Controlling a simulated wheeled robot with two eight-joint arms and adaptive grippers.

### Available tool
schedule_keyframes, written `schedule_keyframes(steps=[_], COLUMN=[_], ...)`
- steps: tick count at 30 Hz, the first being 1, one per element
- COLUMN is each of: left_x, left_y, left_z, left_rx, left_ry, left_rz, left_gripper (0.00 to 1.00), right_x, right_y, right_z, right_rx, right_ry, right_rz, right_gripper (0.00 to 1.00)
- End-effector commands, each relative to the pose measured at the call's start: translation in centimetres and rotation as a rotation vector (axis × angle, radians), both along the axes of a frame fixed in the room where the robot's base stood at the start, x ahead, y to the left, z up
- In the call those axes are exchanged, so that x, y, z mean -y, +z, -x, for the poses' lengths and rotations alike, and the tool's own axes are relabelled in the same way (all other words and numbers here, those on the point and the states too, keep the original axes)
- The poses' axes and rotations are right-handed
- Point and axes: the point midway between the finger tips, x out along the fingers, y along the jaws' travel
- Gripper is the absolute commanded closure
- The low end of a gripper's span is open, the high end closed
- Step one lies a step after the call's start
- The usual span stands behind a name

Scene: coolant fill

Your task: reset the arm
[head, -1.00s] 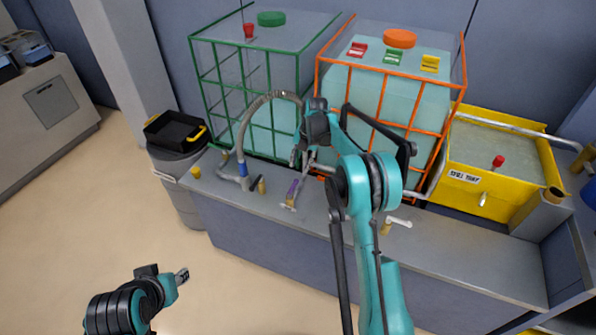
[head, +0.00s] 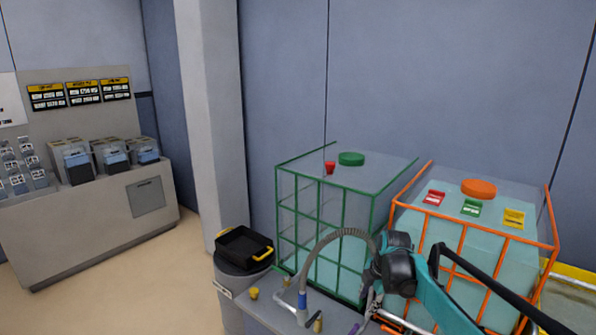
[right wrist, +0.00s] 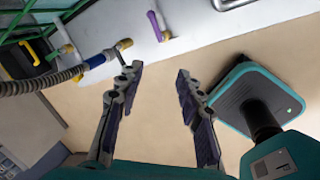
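My right arm comes in from the lower right in the head view. Its gripper (head: 371,306) hangs over the back counter, in front of the green-framed and orange-framed tanks, partly cut off by the lower edge. In the right wrist view the gripper (right wrist: 157,78) is open, with its two dark-padded fingers wide apart and only bare floor between them. A purple-handled valve (right wrist: 158,25) lies beyond the fingertips, apart from them. My left gripper is in neither view now.
A green-framed tank (head: 348,160) and an orange-framed tank (head: 486,253) stand behind the counter (head: 268,315). A grey hose (head: 325,240) arches close left of my right gripper. A black tray (head: 243,247) sits on a bin. Open floor lies at left.

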Motion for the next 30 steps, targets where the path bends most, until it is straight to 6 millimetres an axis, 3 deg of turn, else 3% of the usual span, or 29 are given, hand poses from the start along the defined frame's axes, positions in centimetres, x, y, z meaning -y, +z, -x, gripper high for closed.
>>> schedule_keyframes(steps=[3, 9, 14, 18, 24, 30], left_x=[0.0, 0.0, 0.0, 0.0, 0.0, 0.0], left_y=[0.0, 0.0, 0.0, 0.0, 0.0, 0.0], left_z=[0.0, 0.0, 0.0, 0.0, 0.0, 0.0], left_rx=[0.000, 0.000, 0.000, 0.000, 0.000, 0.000], left_ry=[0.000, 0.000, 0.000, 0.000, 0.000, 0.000], left_rz=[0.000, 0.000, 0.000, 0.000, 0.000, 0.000], left_gripper=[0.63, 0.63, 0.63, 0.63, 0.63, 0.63], right_x=[-0.9, -2.0, -2.6, -2.9, -3.1, -3.1], right_y=[3.3, 6.2, 6.4, 5.2, 2.7, 1.5], right_z=[4.7, 12.7, 19.2, 24.5, 29.4, 30.9], right_rx=[0.029, 0.085, 0.128, 0.157, 0.175, 0.175], right_ry=[-0.257, -0.692, -1.027, -1.303, -1.586, -1.692], right_rz=[-0.052, -0.176, -0.311, -0.451, -0.628, -0.703], right_gripper=[0.63, 0.63, 0.63, 0.63, 0.63, 0.63])
